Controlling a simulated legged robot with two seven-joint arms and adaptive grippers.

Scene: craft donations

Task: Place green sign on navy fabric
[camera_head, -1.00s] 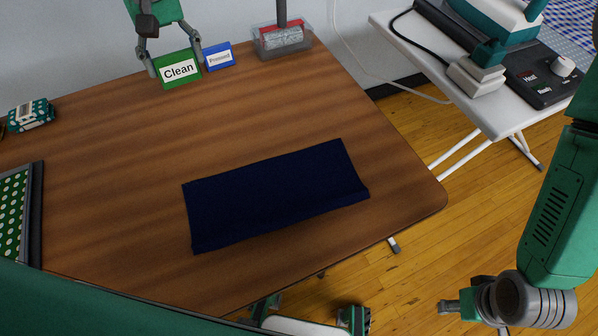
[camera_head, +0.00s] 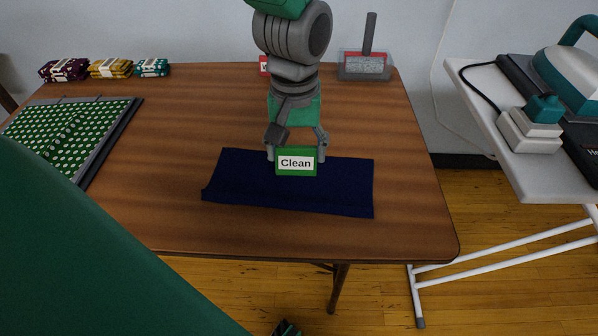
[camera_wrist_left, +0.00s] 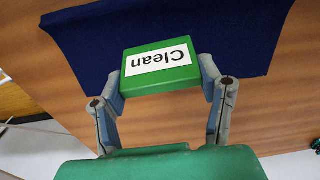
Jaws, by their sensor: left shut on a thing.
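The green sign (camera_head: 296,172) carries a white label reading "Clean". My left gripper (camera_head: 296,156) is shut on it, with one finger at each side. The navy fabric (camera_head: 240,185) lies flat on the wooden table, and the sign is in front of its middle in the head view. In the left wrist view the sign (camera_wrist_left: 160,83) is between the fingers of my left gripper (camera_wrist_left: 160,88), with the fabric (camera_wrist_left: 85,45) behind it. I cannot tell whether the sign touches the fabric.
A grey tray with a handled tool (camera_head: 366,68) and a partly hidden red sign (camera_head: 264,66) stand at the back of the table (camera_head: 400,235). Several patterned fabric bundles (camera_head: 110,68) and a dotted green board (camera_head: 65,130) are left. An ironing board (camera_head: 545,175) stands right.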

